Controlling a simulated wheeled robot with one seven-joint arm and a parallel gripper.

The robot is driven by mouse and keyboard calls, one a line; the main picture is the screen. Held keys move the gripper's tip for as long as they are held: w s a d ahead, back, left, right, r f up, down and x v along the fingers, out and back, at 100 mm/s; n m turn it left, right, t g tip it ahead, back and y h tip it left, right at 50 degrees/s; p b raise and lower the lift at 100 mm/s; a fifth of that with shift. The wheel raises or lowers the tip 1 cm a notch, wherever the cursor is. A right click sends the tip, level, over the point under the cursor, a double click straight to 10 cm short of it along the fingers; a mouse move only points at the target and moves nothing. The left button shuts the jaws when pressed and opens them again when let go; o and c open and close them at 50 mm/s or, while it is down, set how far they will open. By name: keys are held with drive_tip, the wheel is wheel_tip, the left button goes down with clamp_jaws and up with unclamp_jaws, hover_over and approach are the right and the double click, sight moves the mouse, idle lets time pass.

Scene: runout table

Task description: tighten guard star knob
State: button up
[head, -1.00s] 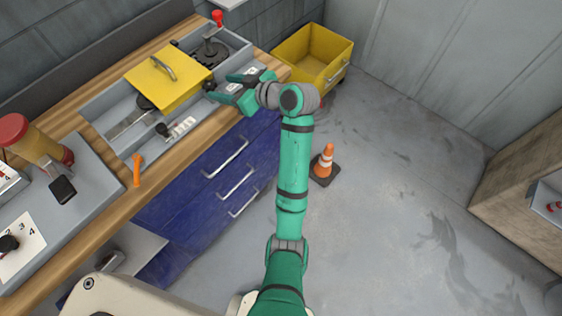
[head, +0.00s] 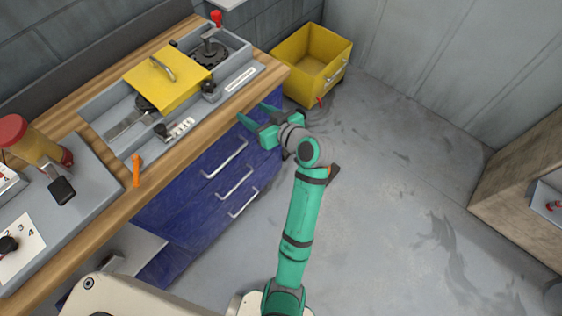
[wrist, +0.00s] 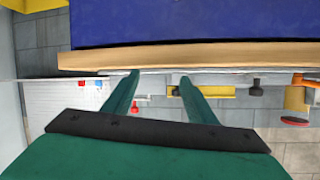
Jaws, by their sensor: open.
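The yellow guard (head: 168,77) lies over the grey fixture on the bench, with a bar handle on top. A dark knob (head: 210,90), which looks like the star knob, stands at the guard's right side. My gripper (head: 252,112) is open and empty, in front of the bench edge and apart from the knob. In the wrist view the picture is upside down; the fingers (wrist: 160,76) point at the wooden edge. The guard (wrist: 222,91) shows beyond it, and the dark knob (wrist: 174,91) is partly hidden beside the right finger. How tight the knob is cannot be told.
The wooden bench edge (head: 262,84) and blue drawers (head: 190,185) with handles lie beside my gripper. A red-topped lever (head: 217,18), a black ball knob (head: 161,130) and an orange handle (head: 137,170) stand along the bench. A yellow bin (head: 315,75) is behind. Floor to the right is mostly clear.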

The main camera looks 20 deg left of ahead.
drive_tip(key=s+d+f+m+t+h, duration=0.4)
drive_tip(key=s+d+f+m, duration=0.2)
drive_tip(key=d+f, duration=0.4)
drive_tip(key=shift+s+f+m+h, duration=0.3)
drive_tip(key=shift+s+f+h, duration=0.15)
drive_tip(key=shift+f, duration=0.85)
drive_tip(key=n+g+y, duration=0.6)
drive_tip(key=n+g, duration=0.1)
drive_tip(key=n, duration=0.4)
approach(211, 86)
drive_tip(key=x, duration=0.8)
drive_tip(key=shift+r, duration=0.1)
